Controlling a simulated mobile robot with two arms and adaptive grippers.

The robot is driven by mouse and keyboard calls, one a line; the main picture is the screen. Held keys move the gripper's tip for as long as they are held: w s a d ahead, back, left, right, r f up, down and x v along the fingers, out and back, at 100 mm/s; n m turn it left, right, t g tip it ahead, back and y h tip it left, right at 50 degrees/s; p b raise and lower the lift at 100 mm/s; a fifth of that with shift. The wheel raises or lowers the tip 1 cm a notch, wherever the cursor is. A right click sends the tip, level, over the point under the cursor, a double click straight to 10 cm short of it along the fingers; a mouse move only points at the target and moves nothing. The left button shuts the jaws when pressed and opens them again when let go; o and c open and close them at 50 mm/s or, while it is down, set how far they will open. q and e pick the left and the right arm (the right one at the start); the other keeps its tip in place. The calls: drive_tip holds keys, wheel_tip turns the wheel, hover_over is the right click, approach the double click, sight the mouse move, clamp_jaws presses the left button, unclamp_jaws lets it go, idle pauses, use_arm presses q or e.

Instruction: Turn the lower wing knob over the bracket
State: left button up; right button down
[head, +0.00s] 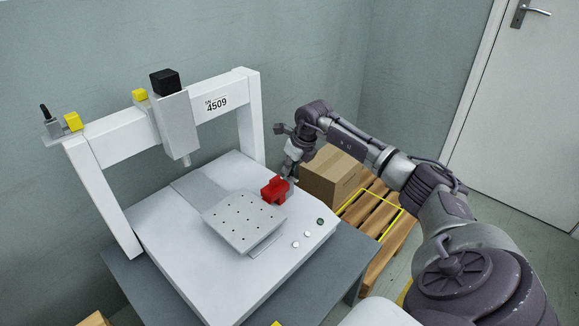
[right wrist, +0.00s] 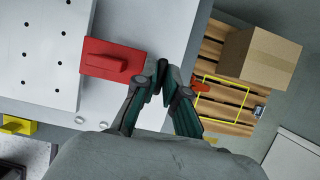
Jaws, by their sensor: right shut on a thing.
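A red block with a raised rib (head: 274,191) sits on the right edge of the white machine bed. It shows in the right wrist view (right wrist: 100,50) left of my fingertips. I cannot tell whether it is the wing knob or the bracket; no second knob stands out clearly. My right gripper (head: 289,178) points down just behind and right of the red block. In the right wrist view its fingertips (right wrist: 162,76) are close together, beside the block's right edge. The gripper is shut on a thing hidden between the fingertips. My left gripper is not in view.
A grey plate with several holes (head: 242,220) lies left of the red block. The white gantry (head: 112,140) with its screwdriver head (head: 178,125) stands behind. Small round buttons (head: 308,234) are on the bed's front right. A cardboard box (head: 335,178) on a wooden pallet (head: 384,222) stands right.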

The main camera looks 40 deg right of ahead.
drive_tip(key=shift+a+r+m+h+p, duration=0.15)
drive_tip(key=shift+m+h+p, duration=0.35)
drive_tip(key=shift+m+p, duration=0.75)
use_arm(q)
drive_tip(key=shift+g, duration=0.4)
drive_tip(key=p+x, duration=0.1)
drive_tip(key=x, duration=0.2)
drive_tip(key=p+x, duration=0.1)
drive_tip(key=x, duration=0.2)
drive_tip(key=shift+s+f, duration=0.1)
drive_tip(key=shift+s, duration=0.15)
use_arm(e)
drive_tip(key=m+h, duration=0.1)
drive_tip(key=m, duration=0.2)
drive_tip(key=shift+m, duration=0.25)
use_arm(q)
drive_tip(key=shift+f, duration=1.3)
use_arm(e)
drive_tip(key=shift+m+g+h, duration=0.4)
drive_tip(key=shift+m+h, duration=0.1)
drive_tip(key=shift+m, duration=0.3)
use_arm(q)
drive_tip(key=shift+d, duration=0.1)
use_arm(e)
drive_tip(key=c, duration=1.2)
unclamp_jaws()
drive_tip(key=shift+c, duration=0.2)
drive_tip(key=v, duration=1.1)
drive_tip(key=shift+s+r, duration=0.15)
drive_tip(key=shift+r, duration=0.2)
